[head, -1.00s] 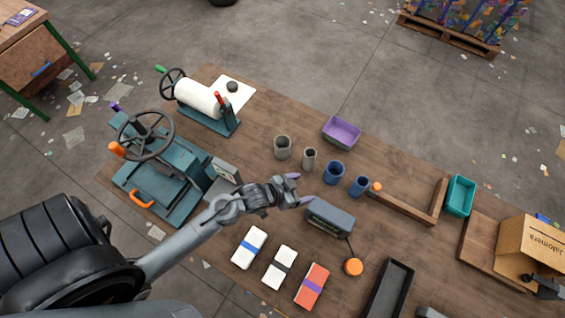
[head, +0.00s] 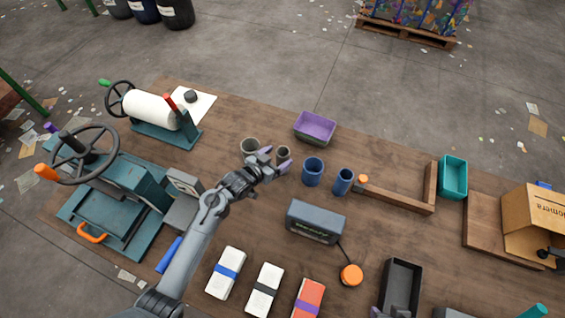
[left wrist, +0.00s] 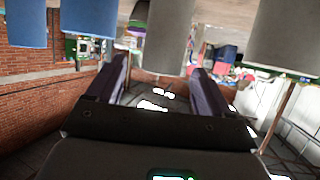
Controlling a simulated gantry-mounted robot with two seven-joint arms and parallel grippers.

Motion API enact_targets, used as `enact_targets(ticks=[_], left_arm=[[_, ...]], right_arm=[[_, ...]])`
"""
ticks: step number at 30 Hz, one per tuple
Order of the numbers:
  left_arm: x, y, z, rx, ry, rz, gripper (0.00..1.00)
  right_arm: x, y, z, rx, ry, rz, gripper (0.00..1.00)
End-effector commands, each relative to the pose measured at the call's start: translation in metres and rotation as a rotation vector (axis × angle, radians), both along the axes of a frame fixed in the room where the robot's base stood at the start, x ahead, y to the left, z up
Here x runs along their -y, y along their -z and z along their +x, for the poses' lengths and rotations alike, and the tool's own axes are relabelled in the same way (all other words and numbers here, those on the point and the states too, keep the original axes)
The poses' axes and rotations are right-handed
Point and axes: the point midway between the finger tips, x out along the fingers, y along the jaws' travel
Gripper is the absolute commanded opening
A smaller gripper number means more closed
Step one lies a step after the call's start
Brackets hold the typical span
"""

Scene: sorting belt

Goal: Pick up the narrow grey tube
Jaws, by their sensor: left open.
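The narrow grey tube (head: 283,153) stands upright on the wooden table, between the wider grey tube (head: 250,146) and a blue tube (head: 313,171). My left gripper (head: 275,160) is open at the narrow tube, with its purple fingers pointing toward it and partly covering its lower part. In the left wrist view, the narrow grey tube (left wrist: 168,40) hangs from the top of the picture, in line with the gap between the open fingers (left wrist: 160,80). The wider grey tube (left wrist: 285,35) is at the right there, and a blue tube (left wrist: 88,18) at the left. Whether a finger touches is unclear.
A smaller blue tube (head: 343,181) and a wooden bar frame (head: 400,199) stand to the right. A purple bin (head: 315,128) is behind the tubes. A grey box device (head: 315,221) lies in front. The table beyond the tubes is mostly clear.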

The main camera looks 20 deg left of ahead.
Motion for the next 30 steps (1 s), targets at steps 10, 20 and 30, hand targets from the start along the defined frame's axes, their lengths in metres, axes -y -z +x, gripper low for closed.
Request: enact_targets(ticks=[10, 20, 30], left_arm=[[0.006, 0.008, 0.021, 0.0, 0.0, -0.001, 0.8], [0.015, 0.022, 0.052, 0.0, 0.001, 0.001, 0.8], [0.015, 0.023, 0.054, -0.001, 0.0, 0.001, 0.77]], right_arm=[[0.003, 0.002, 0.001, 0.003, -0.007, -0.012, 0.43], [0.003, 0.007, 0.001, 0.003, -0.006, -0.013, 0.43], [0.002, 0.007, 0.001, 0.003, -0.001, -0.005, 0.43]])
